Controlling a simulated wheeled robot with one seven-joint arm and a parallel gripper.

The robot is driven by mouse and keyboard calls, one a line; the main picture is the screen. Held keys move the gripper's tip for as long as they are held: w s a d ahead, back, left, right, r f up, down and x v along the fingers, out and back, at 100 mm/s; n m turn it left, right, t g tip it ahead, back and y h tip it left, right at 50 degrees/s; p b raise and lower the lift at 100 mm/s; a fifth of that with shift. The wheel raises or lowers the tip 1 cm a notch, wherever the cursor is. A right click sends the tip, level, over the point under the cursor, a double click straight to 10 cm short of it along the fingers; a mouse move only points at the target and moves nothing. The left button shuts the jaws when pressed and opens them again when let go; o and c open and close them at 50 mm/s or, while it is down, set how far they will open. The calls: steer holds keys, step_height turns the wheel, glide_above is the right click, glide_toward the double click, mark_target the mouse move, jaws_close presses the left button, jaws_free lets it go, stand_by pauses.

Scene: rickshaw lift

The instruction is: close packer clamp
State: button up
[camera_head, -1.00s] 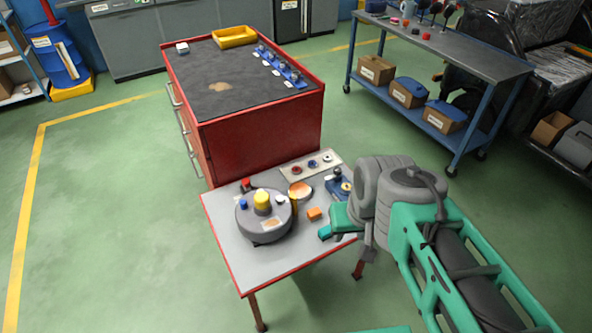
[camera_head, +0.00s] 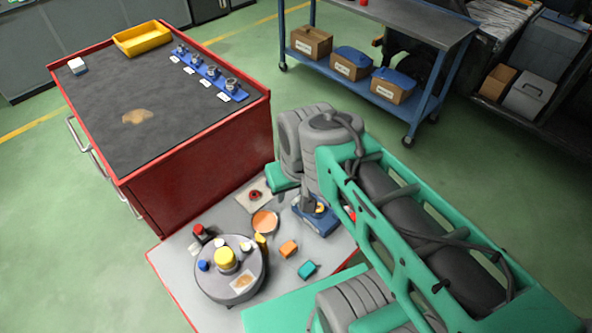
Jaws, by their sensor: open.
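A small blue fixture with a dark upright part and a yellow ring, which looks like the packer clamp (camera_head: 318,218), sits on the right side of the low red-edged table (camera_head: 183,262). Whether its lever is raised or lowered is too small to tell. My gripper (camera_head: 294,190) is at the end of my arm, just above and left of the blue fixture, partly hidden behind my wrist. It is open, with nothing seen in it. I cannot tell whether it touches the fixture.
A round grey unit (camera_head: 215,285) with a yellow knob, an orange dish (camera_head: 264,222), an orange block (camera_head: 288,249) and a teal block (camera_head: 308,270) share the table. A red cabinet (camera_head: 200,165) stands behind, a blue cart (camera_head: 425,100) at back right. Green floor is free left.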

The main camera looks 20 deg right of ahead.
steer(key=shift+o, duration=0.9)
steer(key=w+d+f+m+g+b, duration=0.1)
steer(key=w+d+f+m+b, duration=0.1)
steer(key=w+f+m+b, duration=0.1)
steer(key=w+d+f+m+b, duration=0.3)
steer(key=w+f, duration=0.3)
steer(key=w, duration=0.2)
steer(key=shift+m+g+b, duration=0.4)
steer(key=shift+m, duration=0.2)
steer(key=w+d+f+m+b, duration=0.1)
steer(key=w+d+f+m, duration=0.1)
steer(key=f, duration=0.1)
steer(key=w+d+f+m+g+b, duration=0.1)
steer(key=w+f+m, duration=0.1)
steer(key=f, duration=0.2)
steer(key=w+d+f+m+b, duration=0.1)
steer(key=w+d+f+m, duration=0.1)
steer(key=f, duration=0.1)
steer(key=shift+d+f, duration=0.25)
steer(key=shift+d, duration=0.05)
steer(key=shift+w+f, duration=0.1)
steer(key=shift+f, duration=0.25)
step_height(320, 180, down, 7)
steer(key=shift+r+b, duration=0.1)
steer(key=shift+b, duration=0.35)
steer(key=shift+c, duration=0.4)
jaws_close()
